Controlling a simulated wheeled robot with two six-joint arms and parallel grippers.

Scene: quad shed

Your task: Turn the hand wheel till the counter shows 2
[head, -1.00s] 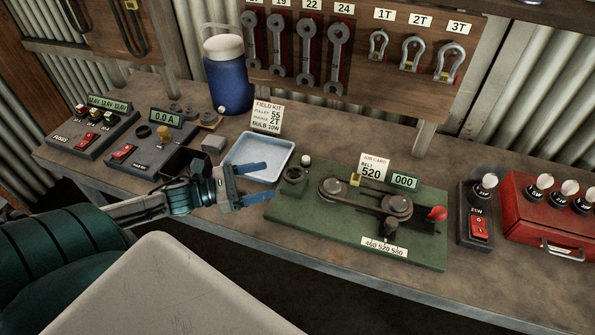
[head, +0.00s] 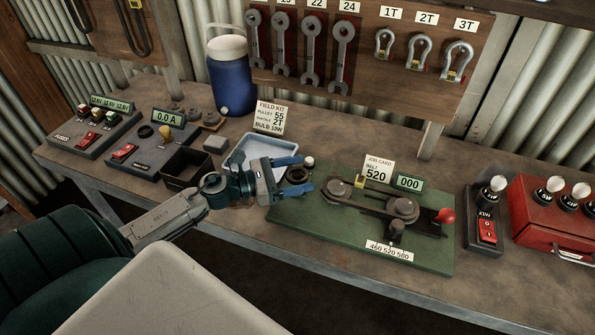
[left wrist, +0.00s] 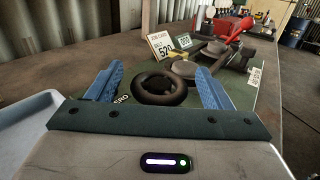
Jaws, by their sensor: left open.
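The green board (head: 345,245) carries a small dark hand wheel (head: 299,175) at its left end, two belt pulleys, and a red-knobbed lever (head: 445,216). The counter (head: 410,183) reads 000. My left gripper (head: 300,174) is open at the board's left end. In the left wrist view, the hand wheel (left wrist: 160,88) appears between the blue fingers, apart from both in the picture; I cannot tell whether they are down around it. The left finger partly hides a label ending in "RO". My right gripper is not in view.
A light blue tray (head: 240,163) lies just behind my left gripper. A switch box (head: 486,225) and a red case (head: 545,225) stand to the right. A blue jug (head: 231,80) stands at the back.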

